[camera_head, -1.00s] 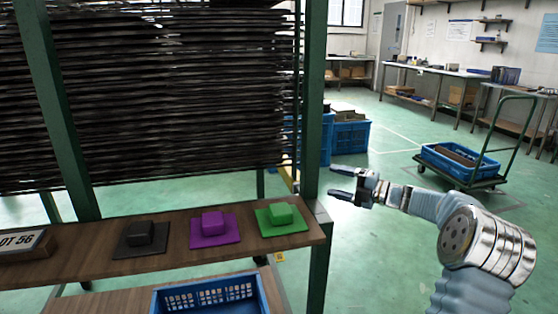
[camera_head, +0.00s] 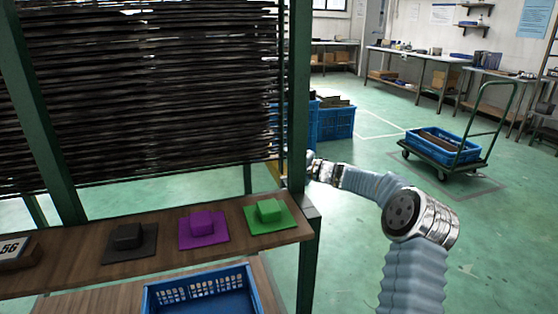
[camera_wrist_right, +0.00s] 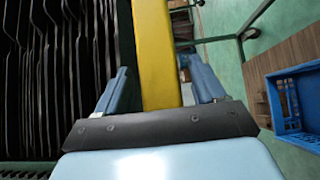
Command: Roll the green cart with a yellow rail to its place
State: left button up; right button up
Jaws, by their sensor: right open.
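The yellow rail (camera_wrist_right: 157,55) runs between the two fingers of my right gripper (camera_wrist_right: 160,88) in the right wrist view. The fingers are open, one on each side of the rail; I cannot tell if they touch it. The rail belongs to a tall rack cart loaded with dark stacked panels (camera_head: 150,100). In the head view only a short bit of the rail shows beside the green post, and my right gripper (camera_head: 308,168) is mostly hidden behind that post. The cart's wheels are hidden. My left gripper is not in view.
A wooden shelf (camera_head: 70,262) in front holds black, purple and green blocks, with a blue crate (camera_head: 205,290) below. A green post (camera_head: 300,120) stands at its right end. Another green cart (camera_head: 440,160) with a blue crate stands right. Open green floor lies between.

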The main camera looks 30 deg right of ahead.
grip_shut()
dwell(0.5)
